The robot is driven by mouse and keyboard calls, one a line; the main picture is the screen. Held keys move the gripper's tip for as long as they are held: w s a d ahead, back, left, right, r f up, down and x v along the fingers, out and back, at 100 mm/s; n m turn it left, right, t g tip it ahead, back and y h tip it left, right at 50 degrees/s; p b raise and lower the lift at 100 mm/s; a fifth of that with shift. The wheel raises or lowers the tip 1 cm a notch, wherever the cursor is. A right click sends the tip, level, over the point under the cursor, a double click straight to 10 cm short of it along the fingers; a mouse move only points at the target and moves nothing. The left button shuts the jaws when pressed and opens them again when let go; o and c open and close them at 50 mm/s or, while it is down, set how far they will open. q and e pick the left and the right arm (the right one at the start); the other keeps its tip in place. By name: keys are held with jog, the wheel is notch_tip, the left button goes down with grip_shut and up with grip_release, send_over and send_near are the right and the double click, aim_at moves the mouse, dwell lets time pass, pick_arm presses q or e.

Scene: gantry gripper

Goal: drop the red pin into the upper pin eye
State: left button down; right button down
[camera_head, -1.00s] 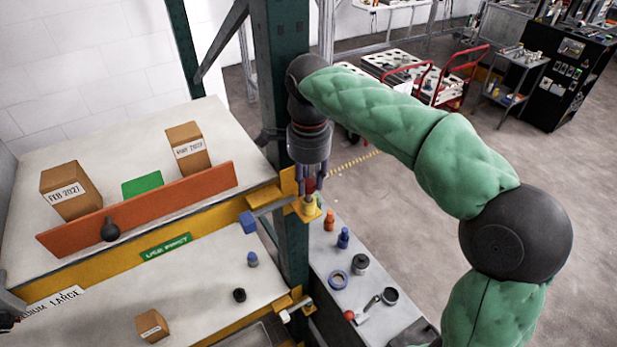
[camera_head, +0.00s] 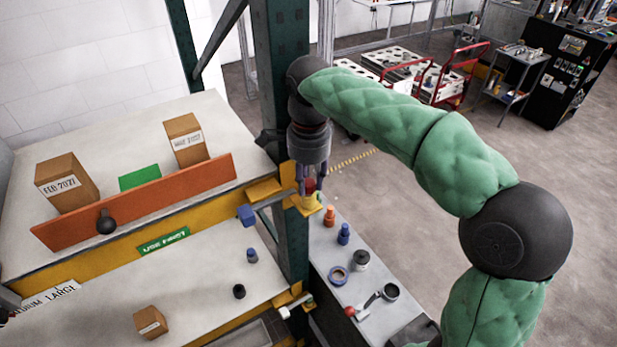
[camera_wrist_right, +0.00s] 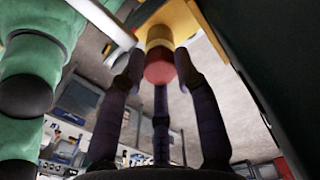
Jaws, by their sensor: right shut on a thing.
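My right gripper (camera_head: 309,182) points down beside the green post, with its dark fingers shut around the red pin (camera_head: 311,186). In the right wrist view the pin's round red end (camera_wrist_right: 160,69) shows between the fingers. The upper pin eye (camera_head: 308,204) is a yellow fitting at the right end of the upper shelf, directly below the pin. How deep the pin sits is hidden.
A grey bar with a blue end (camera_head: 247,215) reaches left from the eye. A lower yellow bracket (camera_head: 297,294) sits below. The green post (camera_head: 283,110) stands close by. A grey bench (camera_head: 345,290) with bottles and rings is below right. Cartons (camera_head: 67,184) stand on the shelf.

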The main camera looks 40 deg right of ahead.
aim_at(310, 182)
jog(key=shift+f+b, duration=0.45)
jog(key=shift+f, duration=0.2)
jog(key=c, duration=1)
grip_release()
jog(key=shift+o, duration=0.9)
jog(key=shift+d, duration=0.15)
notch_tip(310, 182, up, 12)
jog(key=shift+s, duration=0.1)
